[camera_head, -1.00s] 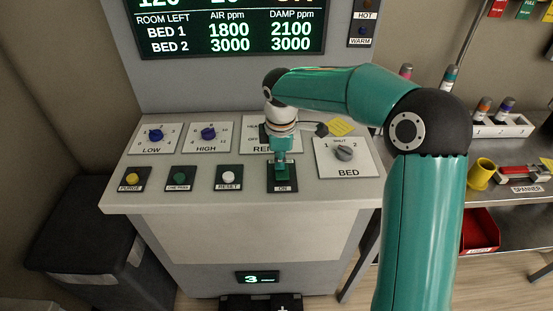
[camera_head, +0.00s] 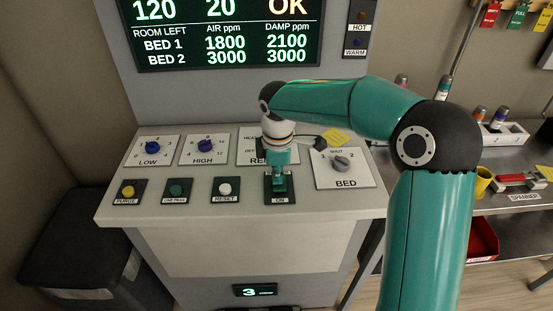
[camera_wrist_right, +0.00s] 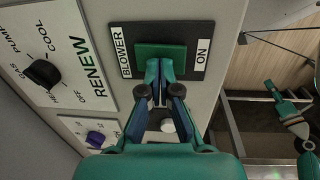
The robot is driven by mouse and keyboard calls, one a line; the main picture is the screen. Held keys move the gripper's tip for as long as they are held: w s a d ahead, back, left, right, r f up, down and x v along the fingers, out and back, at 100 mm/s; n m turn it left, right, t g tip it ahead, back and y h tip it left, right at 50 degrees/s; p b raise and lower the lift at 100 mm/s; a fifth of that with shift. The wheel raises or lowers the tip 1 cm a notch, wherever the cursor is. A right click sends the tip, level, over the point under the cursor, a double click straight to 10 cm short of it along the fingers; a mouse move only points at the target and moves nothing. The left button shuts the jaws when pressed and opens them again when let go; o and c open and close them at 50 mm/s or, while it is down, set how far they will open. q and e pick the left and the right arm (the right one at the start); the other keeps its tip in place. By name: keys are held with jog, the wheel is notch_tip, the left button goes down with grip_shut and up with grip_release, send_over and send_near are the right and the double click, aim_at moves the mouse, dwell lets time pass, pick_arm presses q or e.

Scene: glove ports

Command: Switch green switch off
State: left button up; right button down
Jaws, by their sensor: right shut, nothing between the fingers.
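The green switch (camera_wrist_right: 160,55) is a rocker on a black plate labelled BLOWER and ON in the right wrist view. In the head view its plate (camera_head: 291,198) is at the front right of the sloped console, with the ON label at its lower edge. My right gripper (camera_wrist_right: 159,72) is shut and empty, with its fingertips at the edge of the green switch. In the head view the right gripper (camera_head: 277,180) points down over the switch and hides part of it. I cannot tell whether the tips touch it. My left gripper is not in view.
Beside it are the reset button (camera_head: 225,188), a smaller dark green button (camera_head: 177,188) and the purge button (camera_head: 128,189). The BED knob (camera_head: 341,163) is to the right and the RENEW panel (camera_head: 247,150) behind. A display (camera_head: 222,40) stands above. A shelf with tools is at right.

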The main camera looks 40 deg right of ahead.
jog(key=r+p, duration=0.4)
jog(key=shift+w+d+r, duration=0.1)
jog(key=shift+w+r, duration=0.1)
jog(key=shift+r, duration=0.15)
jog(key=shift+w+d+r+b, duration=0.1)
jog(key=shift+w+r+b, duration=0.1)
jog(key=shift+r+b, duration=0.3)
notch_tip(320, 180, up, 8)
jog(key=shift+w+d, duration=0.2)
jog(key=shift+w, duration=0.1)
jog(key=shift+f, duration=0.1)
